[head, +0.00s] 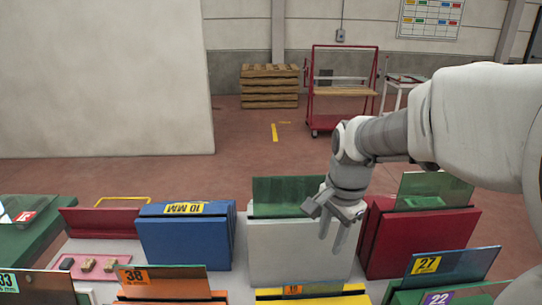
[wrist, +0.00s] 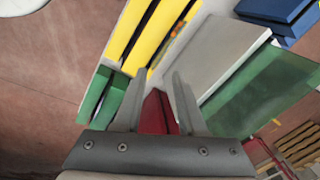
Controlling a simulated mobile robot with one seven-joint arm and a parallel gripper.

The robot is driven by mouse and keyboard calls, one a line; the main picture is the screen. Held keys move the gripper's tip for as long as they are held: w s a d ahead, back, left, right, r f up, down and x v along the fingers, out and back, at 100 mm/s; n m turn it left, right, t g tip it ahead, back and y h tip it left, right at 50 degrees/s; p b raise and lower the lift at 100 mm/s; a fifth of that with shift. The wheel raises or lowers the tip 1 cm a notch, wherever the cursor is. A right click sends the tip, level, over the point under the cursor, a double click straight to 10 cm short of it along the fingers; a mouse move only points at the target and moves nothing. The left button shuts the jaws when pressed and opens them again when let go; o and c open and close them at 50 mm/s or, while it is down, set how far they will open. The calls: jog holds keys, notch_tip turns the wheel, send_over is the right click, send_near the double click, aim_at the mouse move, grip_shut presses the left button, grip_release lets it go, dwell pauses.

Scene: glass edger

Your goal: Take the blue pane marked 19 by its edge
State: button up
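I cannot read a 19 on any pane. In the head view, a low dark pane (head: 325,289) with a small orange label stands in the yellow rack (head: 268,295); its number is too small to be sure of. In the wrist view, a thin strip with an orange spot (wrist: 152,72) shows along the yellow rack (wrist: 158,30).
A green pane (head: 290,190) stands in the white rack (head: 290,250). Another rises from the red rack (head: 430,235). Panes marked 38 (head: 180,280), 27 (head: 465,262) and 22 (head: 470,296) stand in front. A blue rack (head: 185,240) is at left.

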jog(key=w+f+m+g, duration=0.2)
jog(key=w+f+m, duration=0.4)
jog(key=f, duration=0.2)
send_near(313, 285)
jog(key=f, duration=0.5)
jog(key=shift+s+d, duration=0.2)
jog(key=shift+s, duration=0.1)
jog(key=shift+w+a+f+b, duration=0.15)
jog(key=shift+f, duration=1.2)
jog(key=shift+w+a+f+b, duration=0.1)
jog(key=shift+w+f+b, duration=0.05)
jog(key=shift+f, duration=1.25)
grip_shut()
